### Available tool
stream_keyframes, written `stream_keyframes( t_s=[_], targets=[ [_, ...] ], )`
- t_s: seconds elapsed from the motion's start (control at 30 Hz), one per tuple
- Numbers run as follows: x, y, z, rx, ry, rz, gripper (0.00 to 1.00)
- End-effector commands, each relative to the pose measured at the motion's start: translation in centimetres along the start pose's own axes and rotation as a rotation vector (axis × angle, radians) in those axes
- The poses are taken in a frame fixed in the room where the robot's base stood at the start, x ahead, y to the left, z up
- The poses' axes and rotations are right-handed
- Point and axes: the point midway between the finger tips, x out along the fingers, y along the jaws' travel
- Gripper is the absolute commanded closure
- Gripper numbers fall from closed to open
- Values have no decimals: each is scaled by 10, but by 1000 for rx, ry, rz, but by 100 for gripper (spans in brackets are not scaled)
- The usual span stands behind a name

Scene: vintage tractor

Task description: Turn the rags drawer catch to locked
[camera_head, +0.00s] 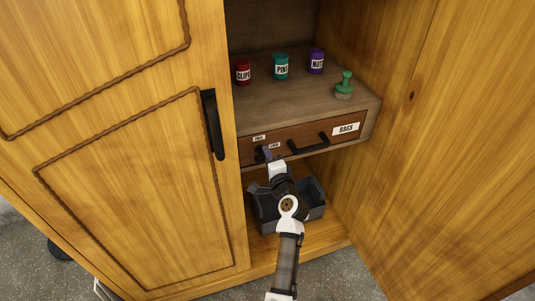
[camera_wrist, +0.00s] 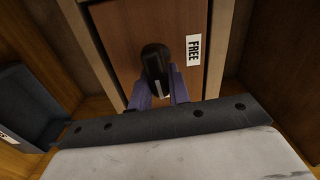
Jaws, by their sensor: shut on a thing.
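The rags drawer (camera_head: 292,137) is closed under the shelf, with a white RAGS label (camera_head: 346,128) at its right end. Its catch is a small black knob, seen in the wrist view (camera_wrist: 155,62) below the FREE label in the drawer's own upright sense. My gripper (camera_head: 267,154) is at the left part of the drawer front, its purple fingers (camera_wrist: 162,92) shut on the catch from both sides. The FREE label (camera_wrist: 193,50) shows clearly in the wrist view. The LOCK label (camera_head: 274,145) shows in the head view and is hidden in the wrist view. The catch's exact angle is hard to tell.
A black bar handle (camera_head: 308,143) is right of the catch. Red (camera_head: 243,72), teal (camera_head: 281,67) and purple (camera_head: 316,62) jars and a green-topped item (camera_head: 344,86) stand on the shelf above. A dark grey bin (camera_head: 316,198) sits below. Cabinet doors flank the opening.

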Motion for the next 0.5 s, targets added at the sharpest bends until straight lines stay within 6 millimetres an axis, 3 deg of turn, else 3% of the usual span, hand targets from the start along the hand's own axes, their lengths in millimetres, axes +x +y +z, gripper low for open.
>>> stream_keyframes(
  t_s=[0.5],
  targets=[
    [0, 1, 0, 89, 0, 0, 100]
  ],
)
